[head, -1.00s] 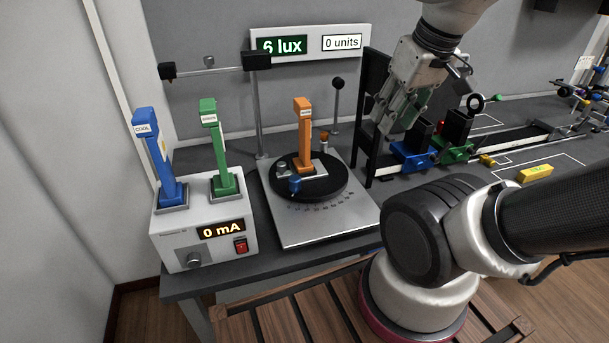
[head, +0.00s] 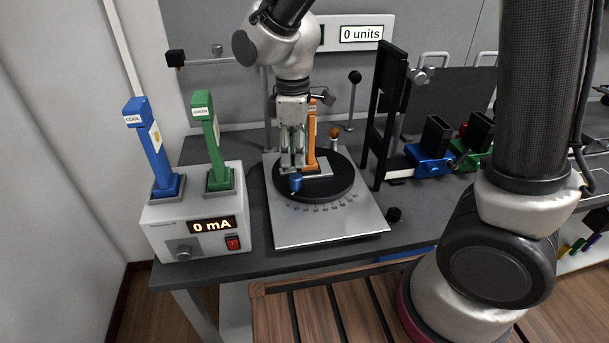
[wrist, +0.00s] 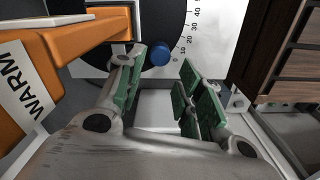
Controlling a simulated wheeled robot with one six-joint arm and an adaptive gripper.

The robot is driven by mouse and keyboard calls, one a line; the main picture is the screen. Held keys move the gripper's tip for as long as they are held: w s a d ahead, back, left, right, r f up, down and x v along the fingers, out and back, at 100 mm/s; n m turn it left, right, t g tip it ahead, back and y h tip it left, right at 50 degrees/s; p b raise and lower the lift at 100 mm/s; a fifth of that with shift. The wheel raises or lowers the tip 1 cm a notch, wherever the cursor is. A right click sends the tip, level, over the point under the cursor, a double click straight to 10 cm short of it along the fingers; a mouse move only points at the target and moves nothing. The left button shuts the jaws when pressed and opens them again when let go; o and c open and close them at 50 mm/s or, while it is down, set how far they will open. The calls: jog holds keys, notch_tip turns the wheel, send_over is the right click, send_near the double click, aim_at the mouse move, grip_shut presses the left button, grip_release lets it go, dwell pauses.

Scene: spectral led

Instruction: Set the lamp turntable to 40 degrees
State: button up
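The lamp turntable is a black disc (head: 340,185) on a pale base plate (head: 335,225) with a printed degree scale along its front rim. A blue knob (head: 296,182) stands near the disc's front edge; in the wrist view the knob (wrist: 158,54) sits close to the 0 mark of the scale (wrist: 186,40). An orange lamp labelled WARM (wrist: 30,80) stands upright on the disc, partly hidden behind my gripper (head: 292,166) in the head view. My gripper (wrist: 163,92) points down, its green-padded fingers apart and empty. The knob appears just beyond the fingertips, not between them.
A blue lamp (head: 150,150) and a green lamp (head: 213,145) stand on the white supply box (head: 200,215) reading 0 mA at left. A black upright frame (head: 388,110) and blue carrier (head: 428,162) stand right of the turntable. The base plate's front is clear.

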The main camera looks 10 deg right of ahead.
aim_at(296, 176)
notch_tip(296, 176, down, 8)
jog(key=shift+r, duration=0.1)
dwell(0.4)
grip_shut()
